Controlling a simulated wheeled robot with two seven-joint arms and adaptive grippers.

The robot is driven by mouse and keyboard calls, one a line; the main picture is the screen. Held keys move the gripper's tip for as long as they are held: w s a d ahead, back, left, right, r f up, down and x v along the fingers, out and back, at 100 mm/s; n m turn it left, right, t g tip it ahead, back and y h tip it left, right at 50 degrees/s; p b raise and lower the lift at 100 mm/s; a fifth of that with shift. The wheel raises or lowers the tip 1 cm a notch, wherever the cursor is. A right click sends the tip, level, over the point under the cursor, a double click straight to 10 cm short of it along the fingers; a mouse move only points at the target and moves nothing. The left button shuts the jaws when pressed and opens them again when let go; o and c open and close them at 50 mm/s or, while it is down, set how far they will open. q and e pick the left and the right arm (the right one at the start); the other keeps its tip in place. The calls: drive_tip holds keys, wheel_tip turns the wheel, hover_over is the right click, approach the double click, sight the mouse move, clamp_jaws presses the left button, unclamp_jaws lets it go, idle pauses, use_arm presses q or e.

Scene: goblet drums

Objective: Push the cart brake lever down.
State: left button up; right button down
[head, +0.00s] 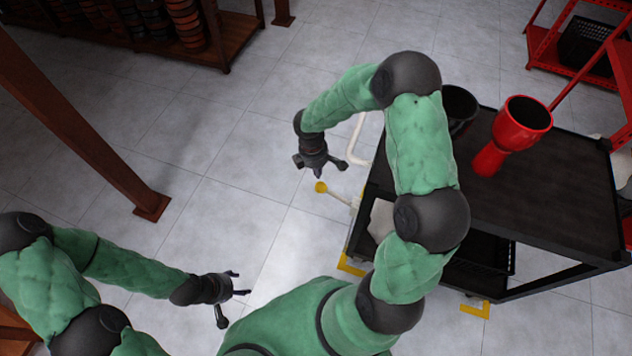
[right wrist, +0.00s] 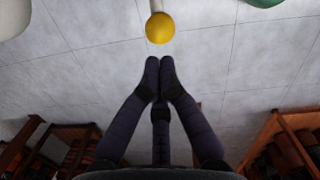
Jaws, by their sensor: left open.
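The cart brake lever is a pale rod with a yellow knob (head: 321,187), sticking out from the left side of the dark cart (head: 545,205) near its base. The rod slants up toward the knob. In the right wrist view the yellow knob (right wrist: 160,28) is just beyond my fingertips, with a visible gap. My right gripper (head: 318,163) is near the knob in the head view; in the right wrist view its fingers (right wrist: 160,66) are together with nothing between them. My left gripper (head: 236,294) is open and empty over the floor at lower left.
A red goblet drum (head: 506,134) and a dark round vessel (head: 460,106) stand on the cart top. A white bent handle (head: 357,140) sticks out from the cart above the lever. A wooden post (head: 80,125) stands at left. Tiled floor around the lever is clear.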

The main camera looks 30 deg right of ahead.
sight(319, 188)
drive_tip(key=shift+f, duration=0.1)
drive_tip(key=f+b, duration=0.1)
drive_tip(key=f, duration=0.1)
drive_tip(key=f+b, duration=0.4)
drive_tip(key=f, duration=0.1)
drive_tip(key=shift+s+d, duration=0.2)
drive_tip(key=shift+d, duration=0.1)
idle(0.3)
wheel_tip(319, 188, down, 4)
drive_tip(key=b, duration=0.4)
drive_tip(key=shift+f, duration=0.25)
drive_tip(key=shift+r, duration=0.15)
